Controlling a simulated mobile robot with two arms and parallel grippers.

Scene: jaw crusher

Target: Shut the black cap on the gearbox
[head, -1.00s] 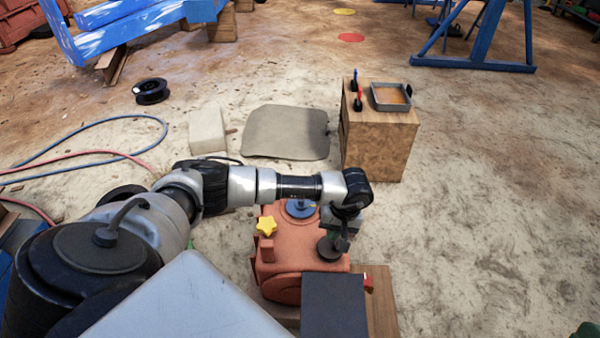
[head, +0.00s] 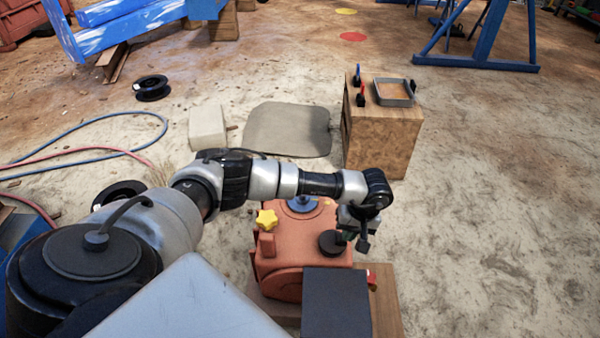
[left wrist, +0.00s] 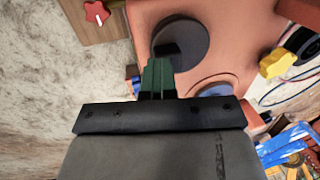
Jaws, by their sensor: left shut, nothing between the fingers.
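The gearbox (head: 290,240) is an orange-red housing low in the middle of the head view, and it fills the upper part of the left wrist view (left wrist: 230,35). The black cap (head: 331,244) is a dark round disc on its top at the right side. It appears to lie flat on the housing, and it shows in the left wrist view (left wrist: 185,36) too. My left gripper (head: 350,237) is at the cap's right edge, with its green fingers (left wrist: 157,76) shut and empty. Whether they touch the cap is unclear. My right gripper is out of view.
A yellow star knob (head: 266,219) and a blue round part (head: 302,204) are on the gearbox. A red knob (head: 371,279) is at the wooden base (head: 385,305). A wooden cabinet (head: 382,140) with a tray (head: 393,92) stands behind. The floor to the right is clear.

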